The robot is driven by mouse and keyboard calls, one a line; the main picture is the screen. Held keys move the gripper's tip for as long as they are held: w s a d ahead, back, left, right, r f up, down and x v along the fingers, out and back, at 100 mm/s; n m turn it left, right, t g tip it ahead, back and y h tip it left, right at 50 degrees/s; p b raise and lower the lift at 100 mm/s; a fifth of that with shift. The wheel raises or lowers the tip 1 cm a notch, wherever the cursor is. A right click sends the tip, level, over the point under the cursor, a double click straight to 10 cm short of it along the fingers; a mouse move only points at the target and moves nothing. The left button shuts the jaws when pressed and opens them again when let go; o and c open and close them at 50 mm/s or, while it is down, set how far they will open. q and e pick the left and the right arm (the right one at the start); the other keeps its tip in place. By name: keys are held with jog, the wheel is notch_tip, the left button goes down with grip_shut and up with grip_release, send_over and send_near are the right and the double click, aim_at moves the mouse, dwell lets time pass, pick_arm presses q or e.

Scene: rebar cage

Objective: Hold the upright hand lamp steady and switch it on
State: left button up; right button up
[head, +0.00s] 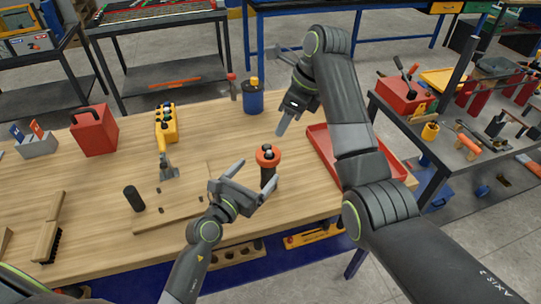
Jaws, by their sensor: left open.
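The hand lamp (268,157) stands upright on the wooden workbench, with an orange collar, a dark knob-like top and a dark body. Whether it is lit cannot be told. My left gripper (258,177) is open, low over the bench, with its fingers pointing toward the lamp's body. One finger is left of the lamp and the other in front and to its right; contact cannot be told. My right gripper (283,124) points down above the bench, behind and slightly right of the lamp, apart from it. Its fingers overlap in this view, so their opening cannot be told.
A red tray (325,150) lies right of the lamp, near my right forearm. A blue canister (253,99) stands behind. A yellow control box (166,126), a black cylinder (134,198), a red canister (94,130) and a brush (49,228) are on the left.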

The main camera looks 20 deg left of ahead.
aim_at(272, 155)
pick_arm(q)
jog(key=x, duration=0.8)
jog(key=shift+w+d, duration=0.15)
jog(key=shift+w, duration=0.15)
jog(key=shift+c, duration=0.2)
jog(key=c, duration=1.2)
pick_arm(e)
grip_shut()
dwell(0.5)
